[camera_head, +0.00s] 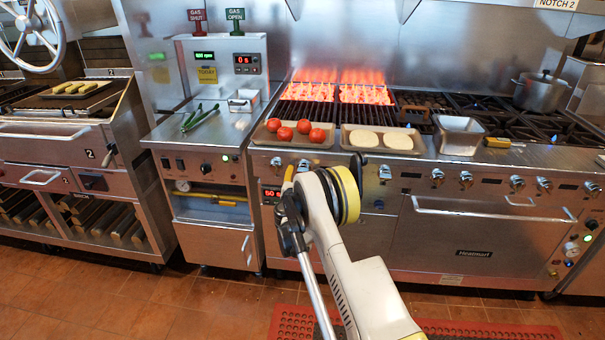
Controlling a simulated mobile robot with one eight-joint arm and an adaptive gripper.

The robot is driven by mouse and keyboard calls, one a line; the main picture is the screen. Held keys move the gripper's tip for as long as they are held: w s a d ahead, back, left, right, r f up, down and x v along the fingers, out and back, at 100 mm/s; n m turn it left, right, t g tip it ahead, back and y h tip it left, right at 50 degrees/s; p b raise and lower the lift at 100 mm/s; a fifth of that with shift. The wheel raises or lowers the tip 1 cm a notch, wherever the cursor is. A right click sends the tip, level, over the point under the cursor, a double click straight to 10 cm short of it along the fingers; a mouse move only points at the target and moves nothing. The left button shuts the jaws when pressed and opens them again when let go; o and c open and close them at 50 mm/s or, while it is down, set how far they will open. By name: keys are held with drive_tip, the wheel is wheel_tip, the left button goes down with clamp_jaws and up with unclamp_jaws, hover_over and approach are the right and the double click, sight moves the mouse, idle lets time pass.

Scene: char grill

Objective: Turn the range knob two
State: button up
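The steel range has a row of round knobs along its front panel. From left they include one knob (276,162), a second knob (303,165), another knob (385,173) right of my arm, and several more farther right. I cannot read a number on any of them. My arm rises from the bottom to the left part of the range front and covers part of the panel. My gripper (289,205) appears as a dark shape at the arm's end, just below the second knob. Its fingertips are not clear, and I cannot tell whether it touches a knob.
Trays of tomatoes (271,141) and pale patties (345,144) sit on the range's front ledge before the glowing grill (340,92). A metal pan (437,141) stands to the right. The oven handle (490,213) juts out below the knobs. A red mat (480,330) lies on the floor.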

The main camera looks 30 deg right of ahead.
drive_tip(key=c, duration=1)
drive_tip(key=shift+m, duration=0.3)
drive_tip(key=m, duration=0.4)
drive_tip(key=shift+r+m+y, duration=0.1)
drive_tip(key=shift+m+y, duration=0.2)
drive_tip(key=shift+m, duration=1.6)
drive_tip(key=o, duration=1.2)
drive_tip(key=shift+a, duration=0.1)
